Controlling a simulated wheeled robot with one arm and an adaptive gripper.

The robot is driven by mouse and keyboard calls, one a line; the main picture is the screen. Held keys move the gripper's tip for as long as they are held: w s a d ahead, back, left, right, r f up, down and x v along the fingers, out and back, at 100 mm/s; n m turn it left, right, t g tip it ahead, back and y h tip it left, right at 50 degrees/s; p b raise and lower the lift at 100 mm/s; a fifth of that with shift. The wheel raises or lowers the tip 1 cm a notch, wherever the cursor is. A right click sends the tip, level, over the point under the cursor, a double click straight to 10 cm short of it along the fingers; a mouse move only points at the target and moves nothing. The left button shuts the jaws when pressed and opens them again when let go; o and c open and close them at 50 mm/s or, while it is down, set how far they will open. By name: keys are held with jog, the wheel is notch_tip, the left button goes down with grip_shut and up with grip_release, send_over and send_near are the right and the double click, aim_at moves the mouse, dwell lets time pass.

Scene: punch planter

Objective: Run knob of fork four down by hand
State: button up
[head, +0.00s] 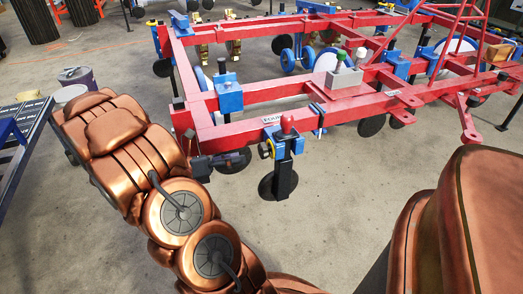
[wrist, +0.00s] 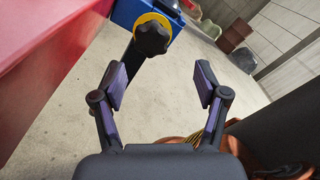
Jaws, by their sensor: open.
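Fork four is a blue bracket (head: 283,143) on the front red beam, beside a white label reading FOUR (head: 272,119). Its knob (wrist: 152,34), black and lobed on a yellow collar, faces my gripper in the wrist view. In the head view the knob (head: 265,150) shows on the bracket's left side. A black leg (head: 285,180) runs down from the bracket to a dark disc. My gripper (wrist: 160,84) is open and empty, its two purple-padded fingers apart. The knob lies beyond the fingertips, slightly left of the middle of the gap, with no contact visible.
The red frame (head: 330,112) spans the back, with other blue brackets and discs. A red beam (wrist: 45,45) fills the wrist view's upper left, close to the left finger. A blue rack (head: 22,135) and bins (head: 75,80) stand left. Concrete floor (head: 340,215) is open in front.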

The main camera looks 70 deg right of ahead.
aim_at(260, 150)
jog(key=shift+n, duration=0.4)
jog(key=shift+w+d+b+x, duration=0.15)
jog(key=shift+b+x, duration=0.4)
jog(key=shift+x, duration=0.8)
jog(key=shift+w+d+b+x, duration=0.2)
jog(key=shift+b+x, duration=0.3)
jog(key=shift+x, duration=0.9)
jog(key=shift+w+d+b+x, duration=0.15)
jog(key=shift+b+x, duration=0.4)
jog(key=shift+x, duration=0.8)
jog(key=shift+c, duration=0.3)
jog(key=c, duration=1.1)
jog(key=shift+r+m, duration=0.1)
jog(key=shift+m, duration=0.3)
